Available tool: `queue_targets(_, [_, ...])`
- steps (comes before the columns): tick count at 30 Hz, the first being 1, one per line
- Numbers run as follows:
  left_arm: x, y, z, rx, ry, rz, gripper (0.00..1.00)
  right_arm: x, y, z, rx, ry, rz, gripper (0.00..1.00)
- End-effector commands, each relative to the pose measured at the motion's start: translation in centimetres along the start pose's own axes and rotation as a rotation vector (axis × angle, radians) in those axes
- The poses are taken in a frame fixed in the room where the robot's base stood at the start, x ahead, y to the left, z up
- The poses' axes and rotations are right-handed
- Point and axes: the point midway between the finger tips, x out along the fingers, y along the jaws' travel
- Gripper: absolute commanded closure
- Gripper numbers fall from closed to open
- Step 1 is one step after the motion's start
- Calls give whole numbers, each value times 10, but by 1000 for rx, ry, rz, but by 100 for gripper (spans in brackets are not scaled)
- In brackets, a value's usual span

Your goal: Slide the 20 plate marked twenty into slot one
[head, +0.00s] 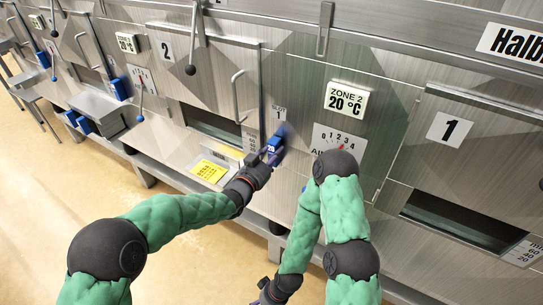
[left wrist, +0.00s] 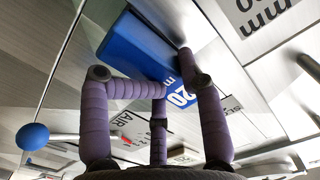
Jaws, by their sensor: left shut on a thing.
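The blue plate marked 20 (head: 276,142) is at the machine front, just below the small label reading slot 1 (head: 280,114). My left gripper (head: 264,160) is shut on it from below and in front. In the left wrist view the plate (left wrist: 140,48) shows its white "20 mm" print, tilted, with the purple fingers (left wrist: 170,82) around its lower end. The slot opening is hidden behind the plate, so I cannot tell whether the plate is in it. My right gripper (head: 270,292) hangs low at the bottom edge, partly out of view; its jaws are unclear.
A yellow note panel (head: 209,171) lies on the ledge left of my left gripper. A zone 2 display (head: 346,99) and a dial (head: 338,139) sit to the right. Door handles (head: 237,95) and a ball-ended lever (head: 191,68) stick out. The floor in front is clear.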

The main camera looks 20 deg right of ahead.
Motion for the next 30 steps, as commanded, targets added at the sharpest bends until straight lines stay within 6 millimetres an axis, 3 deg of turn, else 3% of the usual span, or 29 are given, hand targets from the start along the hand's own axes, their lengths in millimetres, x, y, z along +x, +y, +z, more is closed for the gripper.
queue_targets(1, [1,0,0,0,1,1,100,1,0,0,0,0,0,28])
queue_targets(2, [1,0,0,0,1,1,60,1,0,0,0,0,0,28])
queue_targets(6, [1,0,0,0,1,1,22,0,0,0,0,0,0,28])
queue_targets(20, [-4,1,1,-1,-2,1,22,0,0,0,0,0,0,28])
queue_targets(30, [-52,-1,0,-1,0,-1,22,0,0,0,0,0,0,28])
